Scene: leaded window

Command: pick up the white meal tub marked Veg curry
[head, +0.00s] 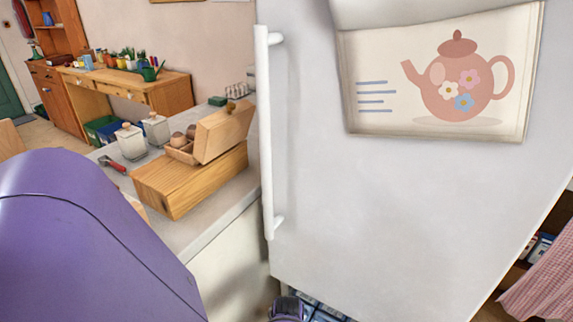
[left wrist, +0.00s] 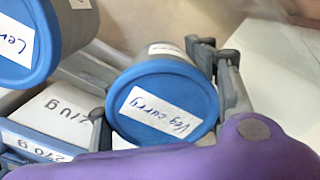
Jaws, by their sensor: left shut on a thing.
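The meal tub marked Veg curry (left wrist: 163,108) shows in the left wrist view with its round blue lid facing the camera. The handwritten label sits on the lid, and a bit of the pale tub side shows behind it. My left gripper (left wrist: 165,95) is shut on this tub, with one dark finger on each side of it. I cannot tell whether the tub is clear of what lies under it. My right gripper is in neither view.
Another blue-lidded tub (left wrist: 25,40), its label starting "Len", is close at upper left. White packs marked in grams (left wrist: 50,115) lie below it. A white fridge front (head: 390,200) with a long handle (head: 267,130) fills the head view; a counter (head: 215,215) with wooden boxes (head: 190,180) is left.

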